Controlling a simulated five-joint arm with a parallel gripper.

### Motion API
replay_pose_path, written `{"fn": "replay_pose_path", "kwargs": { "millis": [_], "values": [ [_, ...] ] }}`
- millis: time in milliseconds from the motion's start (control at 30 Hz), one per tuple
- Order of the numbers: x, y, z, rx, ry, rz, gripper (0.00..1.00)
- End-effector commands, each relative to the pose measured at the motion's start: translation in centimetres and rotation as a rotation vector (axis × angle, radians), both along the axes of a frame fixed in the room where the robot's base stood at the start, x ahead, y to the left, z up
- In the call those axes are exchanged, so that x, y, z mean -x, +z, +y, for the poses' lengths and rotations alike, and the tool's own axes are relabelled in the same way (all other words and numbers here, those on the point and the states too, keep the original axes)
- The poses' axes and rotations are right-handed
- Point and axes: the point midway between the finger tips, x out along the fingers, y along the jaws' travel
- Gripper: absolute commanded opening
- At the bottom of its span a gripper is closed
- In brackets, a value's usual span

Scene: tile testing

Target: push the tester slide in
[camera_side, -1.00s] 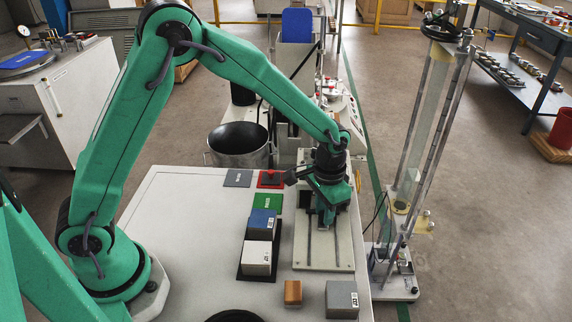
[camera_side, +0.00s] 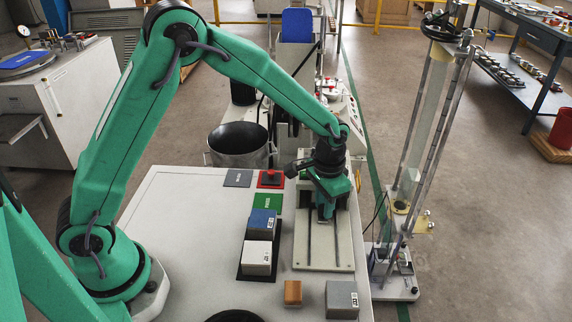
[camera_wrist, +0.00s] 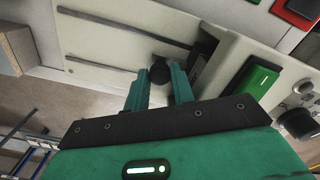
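The tester's pale bed (camera_side: 323,255), with two dark grooves, stands at the right edge of the table. My gripper (camera_side: 325,214) points down over its far half and hides most of the slide in the side view. In the wrist view, my gripper's two green fingers (camera_wrist: 160,80) stand apart. A dark round knob (camera_wrist: 160,72) shows between the fingertips, with small gaps beside it; I cannot tell whether a finger touches it. The pale bed with its dark grooves (camera_wrist: 125,27) lies beyond the knob.
A blue block (camera_side: 262,222) and a white block (camera_side: 257,256) stand on a black tray left of the tester. A brown block (camera_side: 293,292) and grey block (camera_side: 341,299) are in front. Green (camera_side: 267,202), grey (camera_side: 238,178) and red (camera_side: 270,180) pads lie behind.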

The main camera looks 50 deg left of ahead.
Motion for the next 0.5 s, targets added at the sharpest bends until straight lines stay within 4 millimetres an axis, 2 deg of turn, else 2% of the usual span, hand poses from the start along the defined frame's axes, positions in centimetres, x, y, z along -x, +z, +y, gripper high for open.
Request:
{"fn": "replay_pose_path", "kwargs": {
  "millis": [267,500],
  "values": [
    [-0.4,0.2,0.2,0.003,0.006,-0.012,0.33],
    [-0.5,1.4,0.3,0.004,0.008,-0.015,0.34]
  ]
}}
